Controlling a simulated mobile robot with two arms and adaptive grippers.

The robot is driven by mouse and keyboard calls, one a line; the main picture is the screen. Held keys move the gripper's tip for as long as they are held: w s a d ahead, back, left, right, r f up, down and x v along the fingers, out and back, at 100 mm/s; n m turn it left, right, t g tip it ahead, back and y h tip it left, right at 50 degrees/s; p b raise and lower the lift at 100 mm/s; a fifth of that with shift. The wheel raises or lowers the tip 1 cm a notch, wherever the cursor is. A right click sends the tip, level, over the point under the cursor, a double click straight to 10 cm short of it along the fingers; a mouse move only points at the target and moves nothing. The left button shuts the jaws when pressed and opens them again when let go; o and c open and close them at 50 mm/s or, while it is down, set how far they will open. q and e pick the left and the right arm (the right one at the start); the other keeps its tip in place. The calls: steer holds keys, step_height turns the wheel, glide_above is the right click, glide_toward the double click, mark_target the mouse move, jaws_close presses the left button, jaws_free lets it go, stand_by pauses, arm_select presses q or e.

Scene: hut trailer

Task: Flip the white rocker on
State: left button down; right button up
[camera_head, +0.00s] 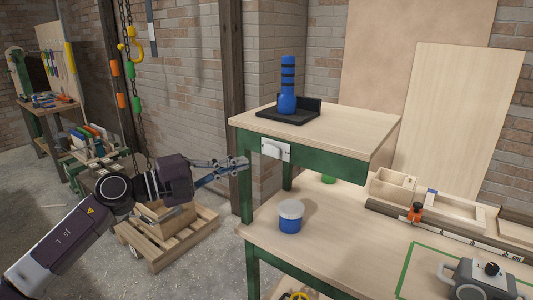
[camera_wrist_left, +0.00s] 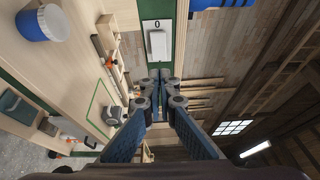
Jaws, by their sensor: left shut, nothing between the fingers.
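The white rocker (camera_head: 271,147) sits on a pale plate (camera_head: 286,152) on the green front edge of the raised bench top. In the left wrist view the rocker (camera_wrist_left: 158,44) is just beyond my fingertips, with a "0" mark on the plate at one end of it. I cannot tell surely which way it is tipped. My left gripper (camera_head: 242,162) is shut and empty, just left of the plate and a little lower. It also shows in the left wrist view (camera_wrist_left: 160,76), its fingertips together. My right gripper is not in view.
A blue bottle (camera_head: 288,88) stands on a black tray (camera_head: 268,116) on the raised top. A blue tub with a white lid (camera_head: 290,218) stands on the lower bench (camera_head: 340,240). A grey device (camera_head: 480,281) is at lower right. A pallet (camera_head: 168,240) lies on the floor.

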mark_target(277, 154)
arm_select(q)
steer(key=p+x, duration=0.1)
steer(key=x, duration=0.7)
steer(key=shift+d, duration=0.1)
steer(key=shift+p, duration=0.3)
